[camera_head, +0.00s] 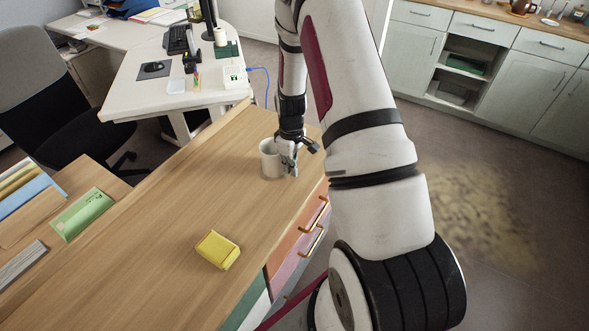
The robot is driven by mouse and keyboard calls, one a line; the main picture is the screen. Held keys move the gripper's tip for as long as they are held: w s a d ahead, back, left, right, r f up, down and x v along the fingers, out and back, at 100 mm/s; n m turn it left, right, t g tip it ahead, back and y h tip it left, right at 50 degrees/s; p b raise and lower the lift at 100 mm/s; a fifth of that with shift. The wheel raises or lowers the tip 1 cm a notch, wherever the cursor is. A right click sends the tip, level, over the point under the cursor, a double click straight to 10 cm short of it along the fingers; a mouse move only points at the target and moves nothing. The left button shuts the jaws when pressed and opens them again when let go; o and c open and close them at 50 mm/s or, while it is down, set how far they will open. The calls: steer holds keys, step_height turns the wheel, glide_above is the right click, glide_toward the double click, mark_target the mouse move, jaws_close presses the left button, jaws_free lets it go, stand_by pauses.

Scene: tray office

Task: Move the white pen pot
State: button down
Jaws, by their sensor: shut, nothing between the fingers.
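The white pen pot (268,161), a plain white cylinder, stands upright near the far right end of the wooden cabinet top (180,205). My gripper (290,166) is at the pot's right side, pointing down and partly overlapping it in the picture. The gripper is shut with nothing held. Whether its fingers touch the pot I cannot tell. The pot's right side is partly hidden behind the fingers.
A yellow block-like item (217,250) lies nearer on the cabinet top, with clear wood between it and the pot. Drawers with handles (313,240) front the right edge. A green packet (82,214) lies at left. A white desk (150,90) stands behind.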

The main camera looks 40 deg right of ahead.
mark_target(238, 151)
steer(key=w+a+b, duration=0.2)
steer(key=w+b, duration=0.1)
steer(key=w, duration=0.3)
steer(key=w+a+b, duration=0.2)
steer(key=w+b, duration=0.2)
steer(key=w, duration=0.3)
steer(key=w+a+b, duration=0.3)
steer(key=w, duration=0.4)
steer(key=shift+f+b, duration=0.2)
steer(key=shift+b, duration=0.15)
steer(key=shift+w+a+r, duration=0.15)
steer(key=shift+w+a, duration=0.05)
steer(key=shift+w, duration=0.05)
